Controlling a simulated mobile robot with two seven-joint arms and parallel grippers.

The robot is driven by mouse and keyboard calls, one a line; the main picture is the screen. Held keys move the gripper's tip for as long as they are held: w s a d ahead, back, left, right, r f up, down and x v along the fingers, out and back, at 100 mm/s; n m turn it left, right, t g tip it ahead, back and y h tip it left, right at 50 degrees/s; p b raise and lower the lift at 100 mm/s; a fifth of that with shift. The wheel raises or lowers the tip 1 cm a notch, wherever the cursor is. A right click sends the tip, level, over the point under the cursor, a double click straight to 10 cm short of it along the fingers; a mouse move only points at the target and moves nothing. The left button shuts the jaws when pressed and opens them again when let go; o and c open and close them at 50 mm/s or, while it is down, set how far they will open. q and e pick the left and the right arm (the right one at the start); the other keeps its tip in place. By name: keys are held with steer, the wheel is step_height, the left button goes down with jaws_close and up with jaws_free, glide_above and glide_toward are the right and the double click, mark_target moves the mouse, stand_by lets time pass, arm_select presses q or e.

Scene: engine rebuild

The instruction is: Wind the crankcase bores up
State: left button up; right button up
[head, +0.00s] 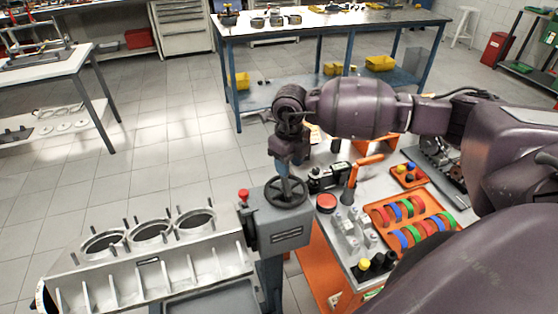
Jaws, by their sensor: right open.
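The grey crankcase (150,266) is at the lower left, mounted on the side of a grey gearbox (283,230). Its deck shows three round bores (149,232) in a row, facing mostly upward, with thin studs standing around them. A dark handwheel (299,203) lies flat on top of the gearbox. My right gripper (285,180) points down over the handwheel, its fingers at or just above the hub. It is open; whether it touches the wheel I cannot tell. My left gripper is out of view.
A red knob (243,194) stands on the gearbox's left. An orange cart (318,262) to the right carries an orange tray (434,209) of coloured rings, bottles and tools. A blue-legged bench (330,28) is behind. The floor left of the handwheel is clear.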

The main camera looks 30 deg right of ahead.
mark_target(286, 182)
steer(key=m, duration=0.3)
steer(key=shift+w+a+m, duration=0.15)
steer(key=shift+w+m, duration=0.15)
steer(key=m, duration=0.4)
steer(key=shift+f+b, duration=0.7)
steer(key=shift+f, duration=0.55)
steer(key=shift+f+b, duration=1.25)
steer(key=shift+f, duration=0.9)
steer(key=shift+c, duration=0.3)
jaws_close()
